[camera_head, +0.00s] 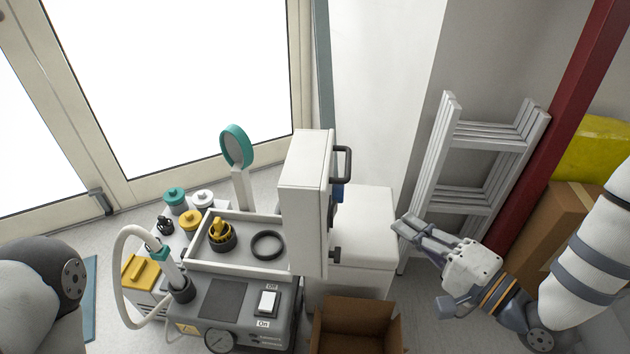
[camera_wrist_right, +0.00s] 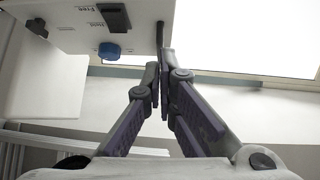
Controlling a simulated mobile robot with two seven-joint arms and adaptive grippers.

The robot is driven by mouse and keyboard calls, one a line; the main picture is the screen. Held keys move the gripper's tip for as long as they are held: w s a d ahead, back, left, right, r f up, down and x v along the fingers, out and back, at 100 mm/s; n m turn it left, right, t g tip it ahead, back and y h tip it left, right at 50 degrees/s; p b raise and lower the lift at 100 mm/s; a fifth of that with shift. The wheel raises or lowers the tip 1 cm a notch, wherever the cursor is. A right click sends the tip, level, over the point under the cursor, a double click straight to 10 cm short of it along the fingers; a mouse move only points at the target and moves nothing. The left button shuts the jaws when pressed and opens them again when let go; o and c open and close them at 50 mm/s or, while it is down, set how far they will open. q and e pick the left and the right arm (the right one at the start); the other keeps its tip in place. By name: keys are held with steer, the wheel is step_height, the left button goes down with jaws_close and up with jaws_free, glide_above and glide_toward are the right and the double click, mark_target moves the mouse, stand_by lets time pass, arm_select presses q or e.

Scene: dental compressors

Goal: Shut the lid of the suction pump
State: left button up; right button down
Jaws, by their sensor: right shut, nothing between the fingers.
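The suction pump (camera_head: 222,305) is a grey machine with a dial, a switch and a hose, at the bottom of the head view. Its white lid (camera_head: 305,205) stands open and upright at the right of the pump's tray, with a dark handle (camera_head: 345,163) on its right side. In the right wrist view, a white panel (camera_wrist_right: 75,30) with a blue knob and dark fittings fills the upper left. My right gripper (camera_head: 405,228) is shut and empty, to the right of the lid and apart from it in the head view. My left gripper is out of view.
A black ring (camera_head: 267,245) and a yellow-and-black part (camera_head: 221,234) lie in the tray. A white cabinet (camera_head: 362,220) stands behind the lid. An open cardboard box (camera_head: 357,328) is in front. A grey ladder (camera_head: 480,165) leans behind my right gripper.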

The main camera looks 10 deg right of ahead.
glide_toward(328, 178)
steer(key=w+d+f, duration=0.1)
steer(key=w+d, duration=0.1)
steer(key=w, duration=0.2)
steer(key=shift+w+a+f, duration=0.1)
steer(key=shift+w+a, duration=0.15)
steer(key=shift+a, duration=0.75)
steer(key=shift+w+a+f, duration=0.15)
steer(key=shift+w+a, duration=0.05)
steer(key=shift+a, duration=0.75)
